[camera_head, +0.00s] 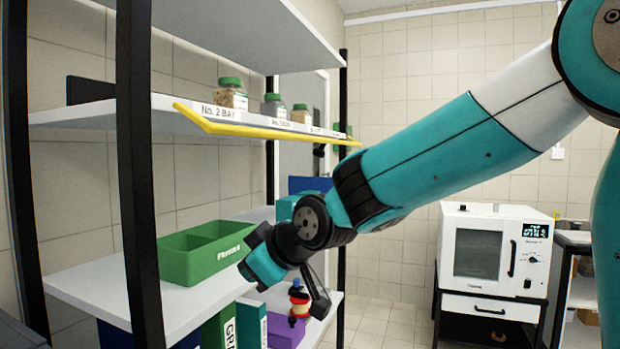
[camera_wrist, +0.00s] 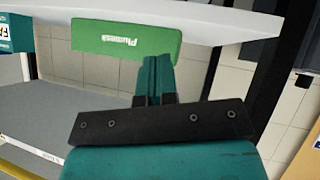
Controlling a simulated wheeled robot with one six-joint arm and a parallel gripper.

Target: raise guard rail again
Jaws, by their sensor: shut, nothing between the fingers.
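The yellow guard rail (camera_head: 235,128) runs along the front of the middle shelf (camera_head: 75,116), low at the label strip and below the jars. It stands out from the shelf's front edge. A piece of yellow rail also shows at the lower left of the wrist view (camera_wrist: 14,169). My gripper (camera_head: 246,271) is below the rail, in front of the lower shelf. In the wrist view, my gripper's fingers (camera_wrist: 157,66) are together and empty, in line with the green bin. They look apart from the rail.
Several green-lidded jars (camera_head: 232,94) stand on the middle shelf behind the rail. A green bin (camera_head: 205,256) sits on the lower shelf (camera_head: 85,279). A black rack post (camera_head: 137,170) stands at the left. A white oven (camera_head: 494,250) is at the right.

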